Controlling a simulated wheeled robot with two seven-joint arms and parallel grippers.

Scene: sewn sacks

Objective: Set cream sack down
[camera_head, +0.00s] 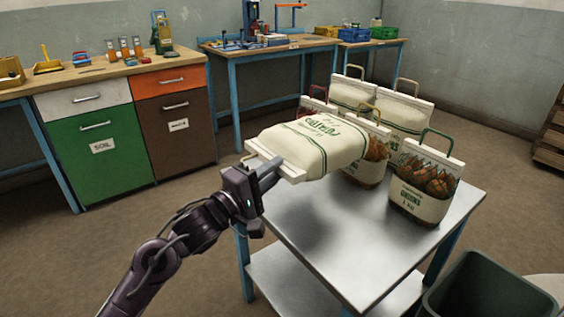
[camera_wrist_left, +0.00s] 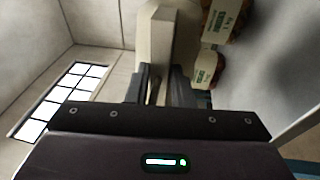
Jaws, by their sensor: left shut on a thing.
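My left gripper (camera_head: 262,178) is shut on the top end of a cream sack (camera_head: 318,145) with green print and green stripes. The sack lies tilted on its side, held out above the left part of a metal table (camera_head: 330,250), with a shadow on the tabletop below it. In the left wrist view the gripper (camera_wrist_left: 165,85) closes on the pale top strip of the sack (camera_wrist_left: 160,30). My right gripper is not in view.
Several other sacks stand at the table's back and right, including an onion sack with a green handle (camera_head: 425,185). The front of the tabletop is clear. A grey bin (camera_head: 485,290) stands at front right. Workbenches (camera_head: 110,70) line the wall.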

